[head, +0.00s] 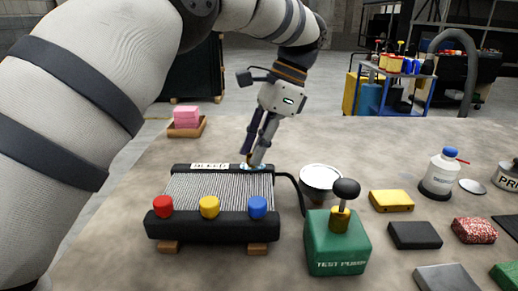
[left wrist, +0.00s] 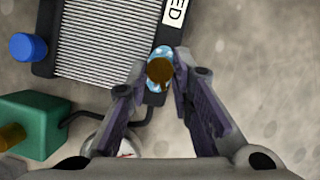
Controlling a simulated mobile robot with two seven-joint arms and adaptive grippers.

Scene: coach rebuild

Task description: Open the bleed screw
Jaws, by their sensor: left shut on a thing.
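The radiator (head: 218,190) rests on wooden blocks on the table, with red, yellow and blue caps along its front. The brass-brown bleed screw (left wrist: 160,70) is at the radiator's far right corner, with a blue-and-white patch around it. My left gripper (head: 255,160) reaches down to this corner from above. In the left wrist view the fingers of my left gripper (left wrist: 159,82) are shut on the bleed screw from both sides. In the head view the fingers mostly hide the screw. My right gripper is not in view.
A green test pump (head: 336,250) stands right of the radiator, and a black hose (head: 292,181) runs beside it. A round white-topped item (head: 320,177) is behind the pump. Pink blocks (head: 187,115) sit at the back left.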

